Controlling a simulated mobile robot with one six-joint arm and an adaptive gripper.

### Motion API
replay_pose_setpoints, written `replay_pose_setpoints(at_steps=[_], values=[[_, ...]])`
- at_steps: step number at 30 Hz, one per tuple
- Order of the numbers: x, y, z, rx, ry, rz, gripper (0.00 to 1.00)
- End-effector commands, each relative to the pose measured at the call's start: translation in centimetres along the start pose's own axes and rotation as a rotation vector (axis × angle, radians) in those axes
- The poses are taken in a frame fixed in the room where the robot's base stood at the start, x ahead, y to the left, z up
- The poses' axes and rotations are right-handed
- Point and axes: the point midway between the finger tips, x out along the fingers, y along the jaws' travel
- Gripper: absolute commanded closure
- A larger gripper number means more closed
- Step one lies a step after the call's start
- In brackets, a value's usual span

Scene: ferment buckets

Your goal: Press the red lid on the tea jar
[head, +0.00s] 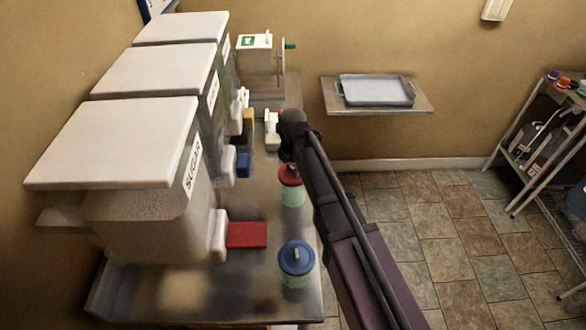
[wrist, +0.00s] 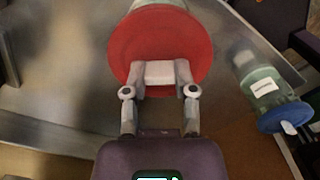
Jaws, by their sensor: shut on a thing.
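The red lid (head: 291,176) is a round disc over a pale green jar (head: 293,197) near the right edge of the metal bench. In the wrist view, the red lid (wrist: 160,42) fills the upper middle, with part of the jar (wrist: 158,3) beyond it. My gripper (wrist: 160,73) is shut on the white block-shaped handle of the lid, one finger on each side. The lid covers the jar's mouth, and I cannot tell whether it is fully seated. No label shows on this jar, so I cannot confirm that it is the tea jar.
A similar jar with a blue lid (head: 296,257) stands nearer on the bench; its label (wrist: 264,87) is unreadable. Large white bins, one marked SUGAR (head: 193,166), line the left. A red block (head: 246,235) lies beside them. A tray (head: 377,91) sits on a wall shelf.

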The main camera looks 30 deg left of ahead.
Motion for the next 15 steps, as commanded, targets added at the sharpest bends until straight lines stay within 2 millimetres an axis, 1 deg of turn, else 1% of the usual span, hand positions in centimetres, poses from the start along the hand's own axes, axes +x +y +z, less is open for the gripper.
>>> replay_pose_setpoints(at_steps=[7,8,9,11,12,15], values=[[-0.01,0.00,-0.02,0.000,0.000,0.000,0.90],[-0.01,0.01,-0.02,0.000,0.000,0.000,0.58],[-0.01,0.01,-0.02,0.000,0.000,0.000,0.47],[-0.01,0.01,-0.02,0.000,0.000,0.000,0.29],[-0.01,0.01,-0.02,0.000,0.000,0.000,0.24],[-0.01,0.01,-0.03,0.000,0.000,0.000,0.24]])
